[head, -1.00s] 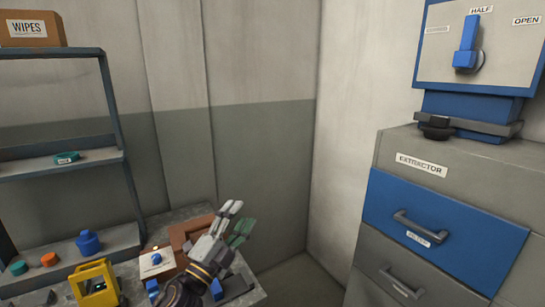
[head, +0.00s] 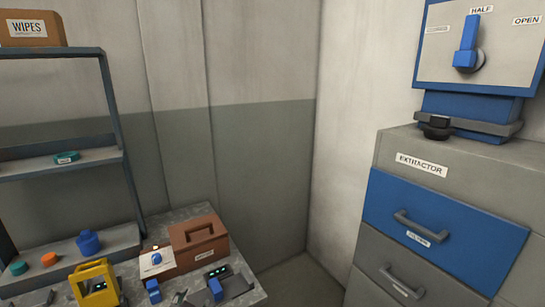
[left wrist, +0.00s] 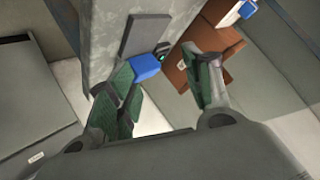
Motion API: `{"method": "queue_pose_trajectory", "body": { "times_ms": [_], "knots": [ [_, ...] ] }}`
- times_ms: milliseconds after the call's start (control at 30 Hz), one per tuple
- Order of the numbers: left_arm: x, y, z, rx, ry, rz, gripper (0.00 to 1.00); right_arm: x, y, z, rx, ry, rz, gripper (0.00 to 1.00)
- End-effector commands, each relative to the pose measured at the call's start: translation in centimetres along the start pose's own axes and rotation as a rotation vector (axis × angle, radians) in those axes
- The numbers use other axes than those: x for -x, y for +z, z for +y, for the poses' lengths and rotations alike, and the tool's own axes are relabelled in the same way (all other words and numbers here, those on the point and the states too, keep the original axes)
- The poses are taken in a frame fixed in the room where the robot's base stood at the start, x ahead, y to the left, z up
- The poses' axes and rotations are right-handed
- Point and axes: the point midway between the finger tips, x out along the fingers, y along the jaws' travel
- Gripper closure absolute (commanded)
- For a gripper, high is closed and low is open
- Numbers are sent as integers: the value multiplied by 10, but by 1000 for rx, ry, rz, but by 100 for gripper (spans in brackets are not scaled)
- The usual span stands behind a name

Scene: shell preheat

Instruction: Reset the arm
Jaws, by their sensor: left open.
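My left gripper (left wrist: 158,64) is open in the left wrist view, its two green-padded fingers spread apart. Between and beyond the fingertips is a blue block (left wrist: 146,68) by a small green light at the edge of a grey tabletop (left wrist: 105,30). I cannot tell whether a finger touches the block. Nothing is clearly held. In the head view the left gripper no longer shows clearly; a small grey piece at the bottom edge may be part of it. My right gripper is in neither view.
In the head view a brown case (head: 199,240), a white-labelled box with a blue knob (head: 156,259) and a yellow frame (head: 94,283) stand on the table. Shelves (head: 62,163) stand at left, a blue-drawered extractor cabinet (head: 441,226) at right. The corner floor between is clear.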

Motion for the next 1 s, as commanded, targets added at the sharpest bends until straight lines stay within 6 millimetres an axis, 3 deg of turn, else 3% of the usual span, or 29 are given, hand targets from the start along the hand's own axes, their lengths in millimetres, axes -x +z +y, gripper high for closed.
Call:
{"method": "queue_pose_trajectory", "body": {
  "times_ms": [200, 400, 867, 1000],
  "knots": [
    [20, 70, 25, 116, 109, -244, 50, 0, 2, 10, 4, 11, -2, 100],
    [43, 113, 45, 183, 188, -408, 50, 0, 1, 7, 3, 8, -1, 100],
    [82, 162, 71, 259, 295, -618, 50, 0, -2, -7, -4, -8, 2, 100],
    [72, 170, 76, 257, 297, -625, 50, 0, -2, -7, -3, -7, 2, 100]
  ]
}}
